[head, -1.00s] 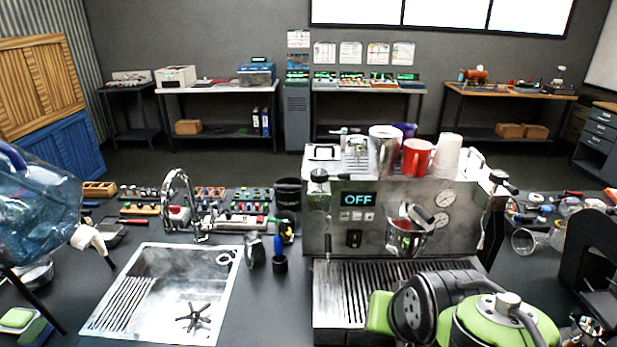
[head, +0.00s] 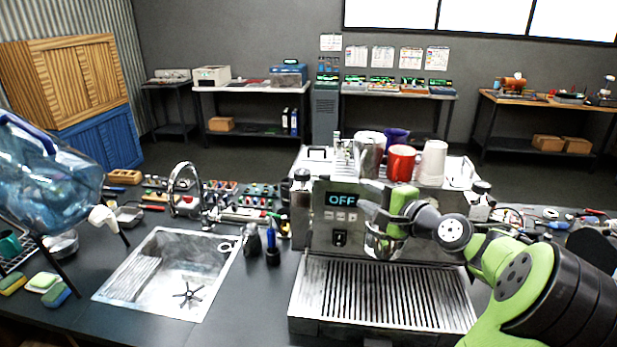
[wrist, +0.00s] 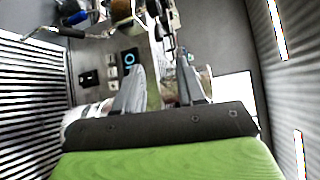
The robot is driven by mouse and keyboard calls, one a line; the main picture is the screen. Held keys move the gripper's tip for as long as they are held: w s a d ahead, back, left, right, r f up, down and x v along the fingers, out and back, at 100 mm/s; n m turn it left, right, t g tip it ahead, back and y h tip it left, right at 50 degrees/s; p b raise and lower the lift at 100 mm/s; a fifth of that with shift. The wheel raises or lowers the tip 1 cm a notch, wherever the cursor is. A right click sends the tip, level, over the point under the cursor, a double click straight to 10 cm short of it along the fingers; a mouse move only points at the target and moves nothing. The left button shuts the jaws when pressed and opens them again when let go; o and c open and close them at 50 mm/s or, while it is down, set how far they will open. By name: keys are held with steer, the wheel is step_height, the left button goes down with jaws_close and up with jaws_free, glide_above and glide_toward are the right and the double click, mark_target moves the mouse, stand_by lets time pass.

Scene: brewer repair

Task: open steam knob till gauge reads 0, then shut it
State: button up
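The silver brewer (head: 322,235) stands on the counter, its display (head: 342,200) reading OFF. A black knob (head: 302,176) sits at its upper left corner and another (head: 481,187) at its upper right; I cannot tell which is the steam knob. The pressure gauges are hidden behind my arm in the head view. My gripper (head: 372,190) is in front of the brewer's upper front, right of the display. In the wrist view my gripper (wrist: 160,65) has its fingers apart, with nothing clearly held between them. The display (wrist: 130,60) shows beyond the left finger.
A red mug (head: 402,162) and white cups (head: 432,162) stand on top. The slatted drip tray (head: 385,295) is bare. A sink (head: 165,275) and water bottle (head: 45,175) are at left.

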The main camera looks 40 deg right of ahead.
mark_target(329, 178)
steer(key=p+x, duration=0.1)
steer(key=x, duration=1.4)
steer(key=shift+w+f+p, duration=0.1)
steer(key=shift+w+p, duration=0.25)
steer(key=shift+p, duration=0.05)
steer(key=shift+s+a, duration=0.1)
jaws_close()
